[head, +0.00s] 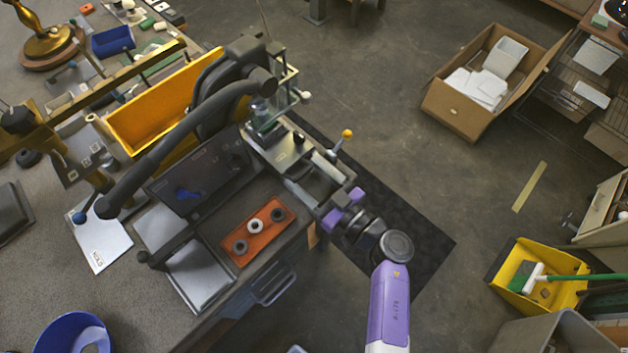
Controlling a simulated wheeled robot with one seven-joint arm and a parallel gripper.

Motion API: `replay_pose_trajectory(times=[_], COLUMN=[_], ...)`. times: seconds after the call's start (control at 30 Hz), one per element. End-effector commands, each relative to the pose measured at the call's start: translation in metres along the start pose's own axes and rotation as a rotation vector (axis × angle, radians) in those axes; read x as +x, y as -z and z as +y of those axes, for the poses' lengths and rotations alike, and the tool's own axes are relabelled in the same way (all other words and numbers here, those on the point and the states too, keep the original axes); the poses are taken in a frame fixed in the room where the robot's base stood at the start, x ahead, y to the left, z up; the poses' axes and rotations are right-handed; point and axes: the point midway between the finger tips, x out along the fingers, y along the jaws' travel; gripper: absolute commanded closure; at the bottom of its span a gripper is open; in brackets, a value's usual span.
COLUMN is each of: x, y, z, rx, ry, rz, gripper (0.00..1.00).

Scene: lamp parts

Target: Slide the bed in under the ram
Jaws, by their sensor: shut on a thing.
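The bed (318,180) is a grey metal slide at the table's right edge, running from upper left to lower right. My gripper (338,208), with purple fingers, is shut at the bed's lower right end; the exact grip spot is small and partly hidden by the fingers. The press (268,128) stands at the bed's upper left end, with clear and metal parts upright there. The ram cannot be told apart clearly among these parts. A lever with a yellow knob (347,133) sticks up beside the bed.
An orange tray (240,245) with several round parts lies left of the bed. A dark screen (200,178) and a thick black curved arm (180,140) stand farther left. A yellow bin (120,130) is behind them. Open floor lies to the right, with a cardboard box (452,110).

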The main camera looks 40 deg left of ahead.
Motion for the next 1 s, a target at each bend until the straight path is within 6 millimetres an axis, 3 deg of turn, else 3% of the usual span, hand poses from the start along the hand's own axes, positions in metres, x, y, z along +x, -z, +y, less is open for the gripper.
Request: replay_pose_trajectory(times=[0.13,0.17,0.2,0.57,1.0], x=[0.004,0.004,0.004,-0.002,-0.065], y=[0.000,0.000,0.001,0.000,-0.001], z=[-0.004,-0.004,-0.004,-0.001,-0.002], rx=[-0.002,-0.002,-0.002,-0.002,-0.001], ry=[0.011,0.012,0.011,0.004,0.005], rz=[-0.001,-0.001,-0.001,-0.001,-0.001], gripper=[1.00,0.31,0.25,0.25,0.25])
